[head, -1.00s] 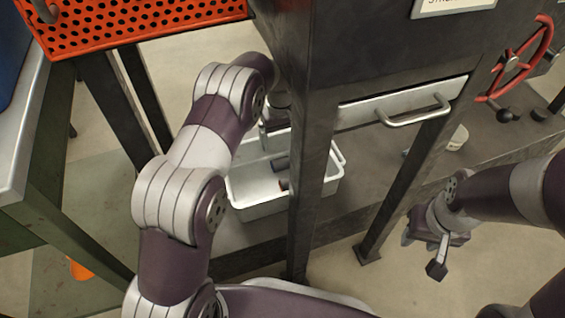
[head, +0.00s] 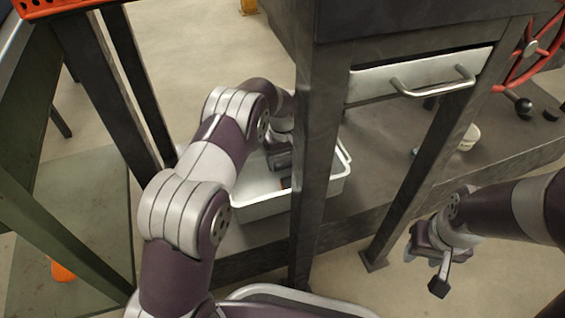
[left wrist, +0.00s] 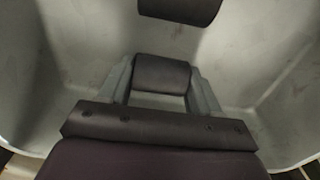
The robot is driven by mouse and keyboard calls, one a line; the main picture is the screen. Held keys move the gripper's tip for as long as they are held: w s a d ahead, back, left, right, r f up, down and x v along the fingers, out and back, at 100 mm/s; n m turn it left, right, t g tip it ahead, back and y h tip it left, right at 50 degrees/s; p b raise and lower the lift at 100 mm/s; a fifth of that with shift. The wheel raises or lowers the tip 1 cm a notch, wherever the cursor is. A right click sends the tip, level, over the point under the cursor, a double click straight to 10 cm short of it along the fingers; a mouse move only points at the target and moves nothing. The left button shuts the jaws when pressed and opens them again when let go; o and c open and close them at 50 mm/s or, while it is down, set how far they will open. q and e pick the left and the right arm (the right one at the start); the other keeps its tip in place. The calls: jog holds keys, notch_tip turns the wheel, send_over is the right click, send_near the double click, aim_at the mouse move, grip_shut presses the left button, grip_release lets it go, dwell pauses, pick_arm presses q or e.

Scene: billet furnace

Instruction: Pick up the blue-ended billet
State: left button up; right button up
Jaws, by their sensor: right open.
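A white bin (head: 262,208) stands on the dark bench shelf, partly hidden behind a furnace post. My left gripper (head: 281,165) reaches down inside it. In the left wrist view, a dark billet (left wrist: 162,74) lies between the fingers of my left gripper (left wrist: 163,85). I cannot tell whether the fingers press on it. A second dark billet (left wrist: 180,10) lies beyond, at the top edge. No blue end shows on either billet. My right gripper (head: 430,258) is open and empty, in front of the bench at the right.
Dark furnace posts (head: 312,190) stand just right of my left gripper. A drawer with a bar handle (head: 433,82) is above the shelf, and a red handwheel (head: 530,48) is at the upper right. A white bowl (head: 468,137) stands on the shelf.

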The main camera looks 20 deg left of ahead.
aim_at(282, 158)
pick_arm(q)
jog(key=shift+c, duration=0.4)
notch_tip(282, 158, up, 10)
jog(key=p, duration=0.7)
jog(key=shift+r, duration=0.2)
jog(key=shift+f, duration=0.15)
